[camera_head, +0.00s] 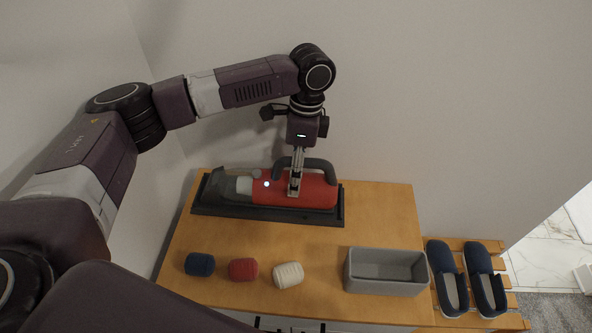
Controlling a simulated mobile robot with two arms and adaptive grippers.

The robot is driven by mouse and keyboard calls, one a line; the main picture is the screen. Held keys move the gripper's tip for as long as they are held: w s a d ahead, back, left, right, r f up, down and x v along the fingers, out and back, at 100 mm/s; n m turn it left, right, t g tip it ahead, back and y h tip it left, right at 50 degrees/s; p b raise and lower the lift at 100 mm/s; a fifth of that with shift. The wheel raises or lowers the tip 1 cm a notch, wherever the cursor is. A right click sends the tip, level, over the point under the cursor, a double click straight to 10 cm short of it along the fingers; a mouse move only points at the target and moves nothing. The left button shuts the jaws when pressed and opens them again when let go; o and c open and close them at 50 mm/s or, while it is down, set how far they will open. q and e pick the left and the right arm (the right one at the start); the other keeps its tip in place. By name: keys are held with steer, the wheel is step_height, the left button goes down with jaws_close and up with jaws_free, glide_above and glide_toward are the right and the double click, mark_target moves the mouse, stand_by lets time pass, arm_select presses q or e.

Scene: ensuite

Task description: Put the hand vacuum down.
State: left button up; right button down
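The red hand vacuum (315,195), with a grey nozzle end at the left and a dark looped handle on top, lies level in or just over a black shallow tray (270,214). I cannot tell if its underside touches the tray floor. My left gripper (295,188) points down at the handle from above. Its fingers look closed around the handle, seen nearly edge-on, with the far finger mostly hidden. My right gripper is not in view.
The tray sits at the back of a wooden cabinet top (380,215) against the wall. In front are a blue roll (200,264), a red roll (243,269), a cream roll (288,275) and a grey bin (385,287). Blue slippers (487,294) lie on a slatted rack at right.

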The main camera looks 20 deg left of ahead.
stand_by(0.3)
arm_select(q)
steer(key=o, duration=1.4)
steer(key=shift+f, duration=0.1)
steer(key=r, duration=0.2)
steer(key=r+b, duration=0.1)
steer(key=r, duration=0.1)
steer(key=w+r, duration=0.1)
steer(key=r, duration=0.1)
steer(key=shift+d+r+b, duration=0.3)
steer(key=shift+r, duration=0.5)
